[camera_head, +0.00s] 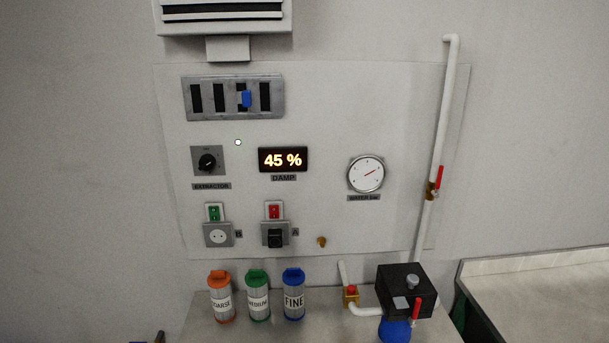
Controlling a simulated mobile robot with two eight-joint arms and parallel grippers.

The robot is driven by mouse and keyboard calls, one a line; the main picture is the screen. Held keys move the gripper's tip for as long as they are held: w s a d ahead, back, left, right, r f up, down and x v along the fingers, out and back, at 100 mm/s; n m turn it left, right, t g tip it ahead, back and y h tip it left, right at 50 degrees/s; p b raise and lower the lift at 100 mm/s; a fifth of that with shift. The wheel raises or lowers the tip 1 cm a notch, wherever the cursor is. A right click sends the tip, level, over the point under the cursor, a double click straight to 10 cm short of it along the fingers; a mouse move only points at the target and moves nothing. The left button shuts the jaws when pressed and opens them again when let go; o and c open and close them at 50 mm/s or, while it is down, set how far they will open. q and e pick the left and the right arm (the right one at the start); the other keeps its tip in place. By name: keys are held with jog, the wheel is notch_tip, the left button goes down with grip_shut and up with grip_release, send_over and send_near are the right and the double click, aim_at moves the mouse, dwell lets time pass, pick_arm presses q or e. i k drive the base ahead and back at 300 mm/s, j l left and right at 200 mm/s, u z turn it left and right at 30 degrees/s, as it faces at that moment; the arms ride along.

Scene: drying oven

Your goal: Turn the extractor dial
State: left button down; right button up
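The extractor dial (207,162) is a round black knob on a square grey plate, at the left of the white wall panel. The label EXTRACTOR (212,186) is just below it. A light mark shows on the knob, but its exact setting is too small to read. Nothing touches or covers the dial. Neither of my grippers can be made out in the head view.
A lit display (283,160) reads 45 % above the label DAMP. A slotted switch plate (215,113), a round gauge (366,174) and two sockets surround the dial. Labelled canisters (257,300) and a black box (400,285) stand below. A white pipe (442,120) runs at right.

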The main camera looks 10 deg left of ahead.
aim_at(207, 162)
jog(key=k+j+u, duration=0.1)
jog(key=u, duration=0.6)
jog(key=i+j, duration=0.05)
